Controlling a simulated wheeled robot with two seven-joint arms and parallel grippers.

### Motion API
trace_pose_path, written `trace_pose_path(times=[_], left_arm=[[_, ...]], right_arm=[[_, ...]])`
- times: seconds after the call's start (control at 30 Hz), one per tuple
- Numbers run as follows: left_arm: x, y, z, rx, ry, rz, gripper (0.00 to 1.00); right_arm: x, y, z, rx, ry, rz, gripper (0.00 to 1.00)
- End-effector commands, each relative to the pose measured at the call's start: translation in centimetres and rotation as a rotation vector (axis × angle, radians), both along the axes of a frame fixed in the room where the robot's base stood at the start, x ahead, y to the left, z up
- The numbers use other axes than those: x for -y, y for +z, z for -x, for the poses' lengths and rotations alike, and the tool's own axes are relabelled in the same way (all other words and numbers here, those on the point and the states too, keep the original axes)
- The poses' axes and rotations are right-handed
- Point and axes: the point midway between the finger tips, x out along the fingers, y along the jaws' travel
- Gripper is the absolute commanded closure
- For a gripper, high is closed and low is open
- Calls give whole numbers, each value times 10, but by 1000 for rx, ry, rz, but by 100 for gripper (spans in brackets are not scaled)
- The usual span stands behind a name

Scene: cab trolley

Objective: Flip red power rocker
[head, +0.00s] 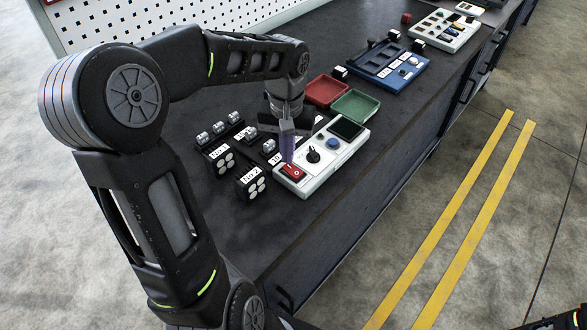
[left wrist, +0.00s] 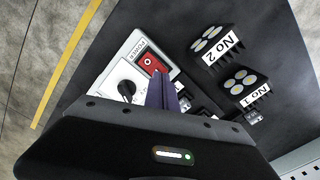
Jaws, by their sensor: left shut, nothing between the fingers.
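The red power rocker (head: 293,171) sits at the near left end of a white control panel (head: 340,160) on the dark bench. In the left wrist view the rocker (left wrist: 152,62) shows beside the word POWER, with a black knob (left wrist: 126,88) next to it. My left gripper (head: 288,160) is shut and empty, its purple fingers pointing down at the rocker. In the left wrist view the fingertips (left wrist: 158,76) overlap the rocker's edge. I cannot tell whether they touch it.
Black blocks labelled No 1 and No 2 (head: 252,184) stand left of the panel. A red tray (head: 326,90) and a green tray (head: 357,105) lie behind it, with a blue panel (head: 388,66) farther back. The bench's front edge is clear.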

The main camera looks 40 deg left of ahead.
Motion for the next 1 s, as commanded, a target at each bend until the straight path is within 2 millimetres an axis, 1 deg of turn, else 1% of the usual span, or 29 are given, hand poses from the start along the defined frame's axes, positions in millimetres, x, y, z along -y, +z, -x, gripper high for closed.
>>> trace_pose_path(times=[1.0], left_arm=[[0,-20,0,-1,-1,0,100]], right_arm=[[0,-15,0,0,0,0,11]])
